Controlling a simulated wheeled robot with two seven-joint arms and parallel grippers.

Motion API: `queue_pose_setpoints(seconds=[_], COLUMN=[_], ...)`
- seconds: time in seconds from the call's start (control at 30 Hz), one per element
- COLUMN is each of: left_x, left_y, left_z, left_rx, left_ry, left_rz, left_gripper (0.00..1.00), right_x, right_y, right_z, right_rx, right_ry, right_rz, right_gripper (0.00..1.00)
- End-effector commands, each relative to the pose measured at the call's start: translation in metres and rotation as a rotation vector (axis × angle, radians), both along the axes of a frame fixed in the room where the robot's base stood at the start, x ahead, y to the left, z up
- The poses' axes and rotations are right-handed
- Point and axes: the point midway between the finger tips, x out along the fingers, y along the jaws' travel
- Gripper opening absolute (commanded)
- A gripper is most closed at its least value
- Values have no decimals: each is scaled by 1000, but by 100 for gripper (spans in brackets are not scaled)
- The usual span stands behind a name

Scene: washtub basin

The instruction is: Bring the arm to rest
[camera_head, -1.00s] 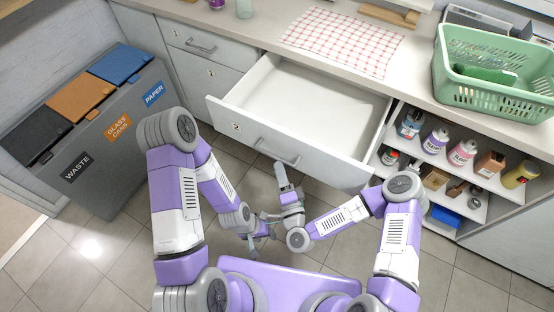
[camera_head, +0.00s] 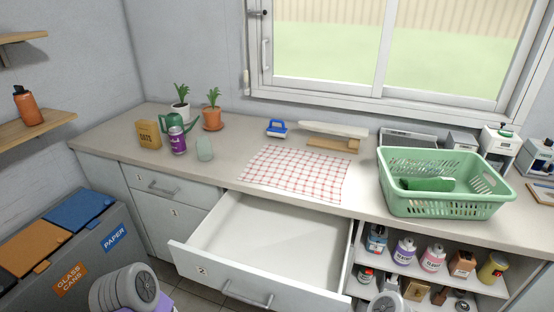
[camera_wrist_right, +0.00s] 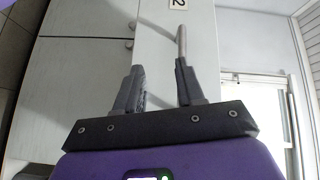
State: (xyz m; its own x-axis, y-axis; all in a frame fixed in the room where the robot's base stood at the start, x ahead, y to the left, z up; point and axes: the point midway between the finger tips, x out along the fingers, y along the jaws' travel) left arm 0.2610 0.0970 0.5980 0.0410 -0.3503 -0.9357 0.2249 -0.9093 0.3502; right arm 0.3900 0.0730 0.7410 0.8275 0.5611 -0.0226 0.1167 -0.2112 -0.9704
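My right gripper (camera_wrist_right: 158,88) shows in the right wrist view. Its two dark fingers stand apart with nothing held between them. Beyond the fingers is the pale front of the drawer (camera_wrist_right: 155,50) labelled 2, with its grey handle (camera_wrist_right: 182,40). The handle appears close to one fingertip; I cannot tell whether they touch. In the head view the drawer (camera_head: 270,240) is pulled out and empty. Only a rounded part of my left arm (camera_head: 125,290) and a bit of my right arm (camera_head: 386,303) show at the bottom edge there. My left gripper is not in view.
The counter holds a checked cloth (camera_head: 295,172), a green basket (camera_head: 445,207), a watering can (camera_head: 172,124) and potted plants. An open shelf with bottles (camera_head: 404,250) is right of the drawer. Waste bins (camera_head: 95,250) stand at left. The open drawer juts out in front.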

Motion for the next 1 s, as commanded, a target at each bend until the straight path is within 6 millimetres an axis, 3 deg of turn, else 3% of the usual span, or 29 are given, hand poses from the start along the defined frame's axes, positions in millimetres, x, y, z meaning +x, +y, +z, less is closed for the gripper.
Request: queue_pose_setpoints(seconds=[0.17,0.3,0.4,0.5,0.63,1.0], left_x=[0,0,0,0,0,0], left_y=[0,0,0,0,0,0], left_z=[13,24,31,37,41,41], left_rx=[0,0,0,0,0,0], left_ry=[0,0,0,0,0,0], left_rz=[0,0,0,0,0,0], left_gripper=[48,48,48,48,48,48], right_x=[-22,-50,-73,-96,-118,-129], right_y=[-17,-63,-102,-134,-160,-170], right_z=[-50,-88,-102,-106,-104,-102], right_rx=[-350,-608,-736,-810,-846,-852], right_ry=[190,395,553,698,825,888], right_rz=[208,342,413,466,508,529], right_gripper=[38,38,38,38,38,38])
